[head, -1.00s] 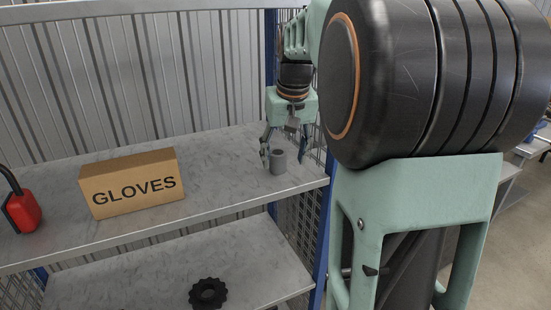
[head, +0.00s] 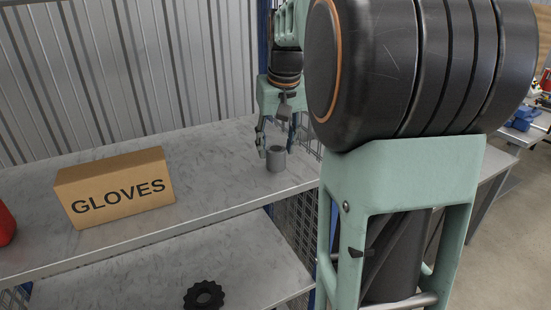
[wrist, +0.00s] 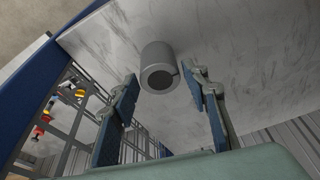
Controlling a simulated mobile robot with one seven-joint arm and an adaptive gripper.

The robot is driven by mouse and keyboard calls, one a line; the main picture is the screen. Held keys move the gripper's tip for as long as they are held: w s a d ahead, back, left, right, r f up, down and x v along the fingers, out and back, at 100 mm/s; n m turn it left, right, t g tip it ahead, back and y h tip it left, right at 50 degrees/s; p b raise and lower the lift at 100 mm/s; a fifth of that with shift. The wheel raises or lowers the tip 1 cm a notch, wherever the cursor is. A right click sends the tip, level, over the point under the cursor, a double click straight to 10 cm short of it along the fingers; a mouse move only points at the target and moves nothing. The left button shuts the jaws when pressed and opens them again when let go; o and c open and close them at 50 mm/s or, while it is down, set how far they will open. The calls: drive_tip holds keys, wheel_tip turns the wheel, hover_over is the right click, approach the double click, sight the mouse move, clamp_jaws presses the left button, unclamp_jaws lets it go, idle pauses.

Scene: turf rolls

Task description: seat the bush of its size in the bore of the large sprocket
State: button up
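A grey cylindrical bush (head: 276,160) with a hole through it stands upright on the upper shelf, near its right end. It also shows in the wrist view (wrist: 158,68). My gripper (head: 277,146) is at the bush with its fingers pointing down. In the wrist view my gripper (wrist: 160,76) is open, with one finger to each side of the bush and a visible gap on both sides. A black toothed sprocket (head: 188,298) lies on the lower shelf, cut by the bottom picture edge. I cannot tell its size against others.
A cardboard box marked GLOVES (head: 115,188) stands on the upper shelf (head: 215,165), left of the bush. A red object (head: 5,224) is at the far left edge. Mesh and a blue post close off the right end. The lower shelf (head: 120,280) is mostly clear around the sprocket.

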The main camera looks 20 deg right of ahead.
drive_tip(key=c, duration=0.9)
drive_tip(key=shift+r, duration=0.1)
